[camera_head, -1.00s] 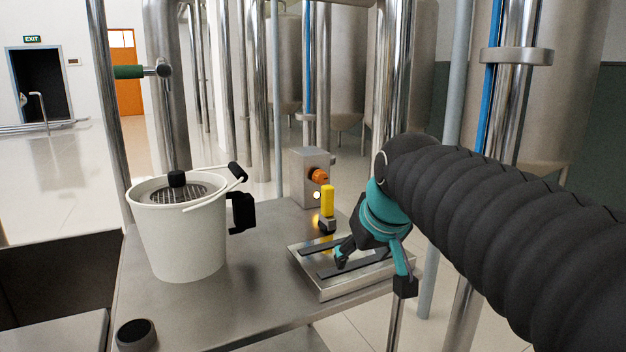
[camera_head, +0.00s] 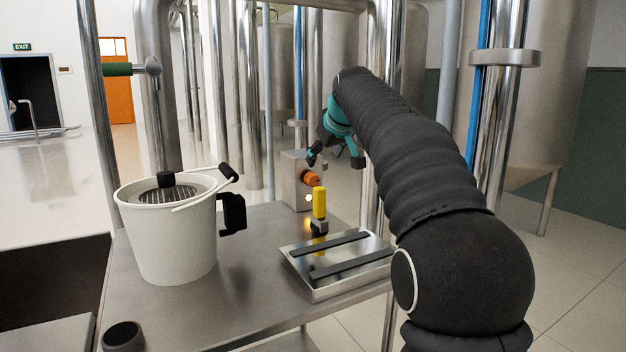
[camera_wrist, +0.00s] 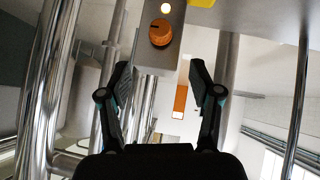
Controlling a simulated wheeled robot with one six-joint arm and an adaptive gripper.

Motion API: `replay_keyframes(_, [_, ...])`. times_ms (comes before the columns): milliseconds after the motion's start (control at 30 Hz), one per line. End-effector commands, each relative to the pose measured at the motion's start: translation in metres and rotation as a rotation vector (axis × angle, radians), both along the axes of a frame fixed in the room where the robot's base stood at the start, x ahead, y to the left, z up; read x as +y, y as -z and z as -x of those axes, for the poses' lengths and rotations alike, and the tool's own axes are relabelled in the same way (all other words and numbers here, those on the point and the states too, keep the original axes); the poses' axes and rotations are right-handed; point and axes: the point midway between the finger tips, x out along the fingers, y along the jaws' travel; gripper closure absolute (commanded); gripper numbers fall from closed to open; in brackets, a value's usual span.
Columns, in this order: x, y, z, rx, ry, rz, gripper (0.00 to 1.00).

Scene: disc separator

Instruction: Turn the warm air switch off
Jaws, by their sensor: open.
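The warm air switch appears to be the orange knob (camera_head: 311,178) on the front of a grey metal box (camera_head: 292,184). A small lit lamp (camera_head: 308,198) glows below it. In the wrist view the orange knob (camera_wrist: 160,32) has a dark pointer mark, and the lit lamp (camera_wrist: 166,8) shows above it.
A yellow-topped part (camera_head: 319,204) stands close in front of the box. A shallow metal tray (camera_head: 300,282) with dark bars lies nearer. A white bucket (camera_head: 170,245) stands at left on the steel table (camera_head: 215,312). Vertical steel pipes rise behind.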

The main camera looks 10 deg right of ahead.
Motion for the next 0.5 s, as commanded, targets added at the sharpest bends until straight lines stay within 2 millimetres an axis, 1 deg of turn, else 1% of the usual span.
replay_keyframes(33, [0.001, 0.008, -0.006, 0.004, -0.001, 0.0, 0.36])
replay_keyframes(500, [0.009, 0.066, -0.066, 0.004, 0.0, -0.001, 0.36])
